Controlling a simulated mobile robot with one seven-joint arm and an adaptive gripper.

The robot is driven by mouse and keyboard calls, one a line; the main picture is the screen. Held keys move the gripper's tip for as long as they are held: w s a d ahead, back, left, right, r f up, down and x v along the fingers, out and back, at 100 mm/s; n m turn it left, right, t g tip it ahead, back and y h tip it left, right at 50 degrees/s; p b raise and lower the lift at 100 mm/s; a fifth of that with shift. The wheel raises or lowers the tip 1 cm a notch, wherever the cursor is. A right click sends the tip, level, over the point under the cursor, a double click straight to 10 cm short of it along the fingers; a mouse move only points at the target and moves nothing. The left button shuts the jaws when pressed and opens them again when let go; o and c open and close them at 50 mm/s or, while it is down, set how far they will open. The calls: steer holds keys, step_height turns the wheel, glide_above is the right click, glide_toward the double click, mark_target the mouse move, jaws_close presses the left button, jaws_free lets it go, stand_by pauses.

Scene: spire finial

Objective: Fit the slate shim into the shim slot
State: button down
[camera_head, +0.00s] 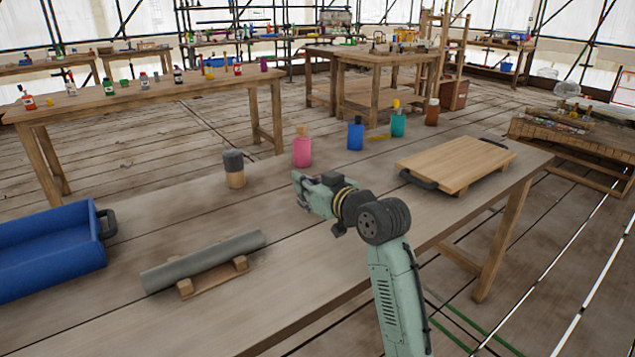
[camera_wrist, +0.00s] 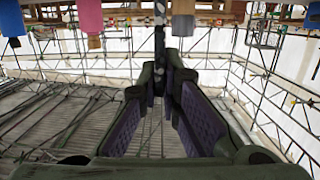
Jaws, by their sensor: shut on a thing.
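My gripper (camera_head: 302,188) is above the near workbench, left of the arm's wrist joint and pointing left in the head view. In the wrist view the fingers of my gripper (camera_wrist: 160,72) come together on a thin, dark grey strip, which looks like the slate shim (camera_wrist: 159,38). It stands out past the fingertips, edge-on to the camera. In the head view the shim is too small to make out. I cannot pick out the shim slot in either view. A grey cylinder (camera_head: 205,261) lies on a wooden cradle (camera_head: 215,279) at the front left.
On the near workbench (camera_head: 330,268) stand a blue bin (camera_head: 45,250), a dark-topped jar (camera_head: 234,170), a pink bottle (camera_head: 302,150), a blue bottle (camera_head: 355,135), a teal bottle (camera_head: 398,124) and a wooden board with dark handles (camera_head: 455,163). Bare bench lies between cradle and board.

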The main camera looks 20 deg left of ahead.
steer(key=w+f+p, duration=0.1)
steer(key=w, duration=0.2)
steer(key=w+f+p, duration=0.1)
steer(key=w, duration=0.3)
steer(key=w+d+f+p, duration=0.1)
steer(key=w+f, duration=0.1)
steer(key=w, duration=0.1)
steer(key=shift+w+f, duration=0.1)
steer(key=shift+w, duration=0.2)
steer(key=shift+f, duration=0.35)
steer(key=c, duration=1.8)
jaws_free()
steer(key=shift+r, duration=0.15)
